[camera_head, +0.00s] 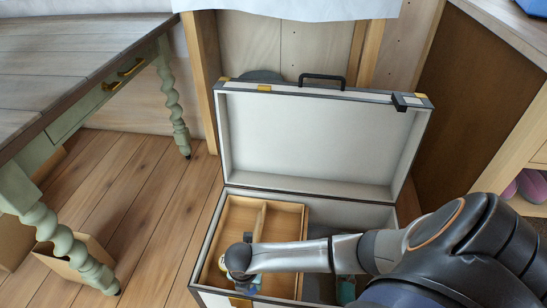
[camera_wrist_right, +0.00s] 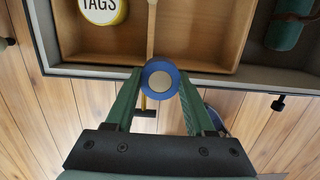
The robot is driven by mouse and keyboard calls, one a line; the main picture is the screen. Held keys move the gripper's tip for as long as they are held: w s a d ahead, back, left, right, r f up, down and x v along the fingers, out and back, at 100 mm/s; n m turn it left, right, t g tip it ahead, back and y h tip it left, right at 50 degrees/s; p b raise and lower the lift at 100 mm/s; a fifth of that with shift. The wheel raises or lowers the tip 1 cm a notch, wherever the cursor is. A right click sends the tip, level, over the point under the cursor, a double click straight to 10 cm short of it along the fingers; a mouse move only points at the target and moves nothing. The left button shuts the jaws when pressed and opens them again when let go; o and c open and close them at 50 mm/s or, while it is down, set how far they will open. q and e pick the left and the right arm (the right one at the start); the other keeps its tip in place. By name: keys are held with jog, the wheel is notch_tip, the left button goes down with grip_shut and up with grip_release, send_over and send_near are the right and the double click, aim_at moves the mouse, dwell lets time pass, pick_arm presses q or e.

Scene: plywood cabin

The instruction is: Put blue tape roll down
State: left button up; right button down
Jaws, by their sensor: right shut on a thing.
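The blue tape roll (camera_wrist_right: 162,80) is between the two green fingers of my right gripper (camera_wrist_right: 160,78), which is shut on it. In the wrist view it overlaps the case's edge and the wooden tray's near wall; its height above them I cannot tell. In the head view my right gripper (camera_head: 240,262) is over the wooden tray (camera_head: 283,218) in the left part of the open case (camera_head: 212,232), and the roll is mostly hidden. My left gripper is not in view.
A yellow-rimmed "TAGS" tin (camera_wrist_right: 102,8) lies in the tray, left of a wooden divider (camera_wrist_right: 151,30). The tray floor right of the divider (camera_wrist_right: 205,35) looks clear. A teal roll (camera_wrist_right: 290,22) lies right of the tray. A green-legged table (camera_head: 75,75) stands left; the case lid (camera_head: 310,140) stands open behind.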

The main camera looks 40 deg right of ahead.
jog(key=b, duration=0.3)
send_near(273, 284)
jog(key=shift+w+a+f, duration=0.3)
jog(key=shift+a+f, duration=0.3)
jog(key=shift+f, duration=0.05)
jog(key=shift+d+f, duration=0.35)
jog(key=shift+f, duration=0.1)
jog(key=f+b, duration=0.1)
jog(key=f, duration=0.1)
jog(key=d+f+b, duration=0.1)
jog(key=f+b, duration=0.1)
jog(key=shift+s+f, duration=0.1)
jog(key=shift+f, duration=0.05)
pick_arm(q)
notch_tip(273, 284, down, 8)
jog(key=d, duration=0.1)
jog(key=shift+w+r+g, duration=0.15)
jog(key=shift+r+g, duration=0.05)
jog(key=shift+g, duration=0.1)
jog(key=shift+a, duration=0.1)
pick_arm(e)
jog(key=shift+c, duration=1.3)
grip_release()
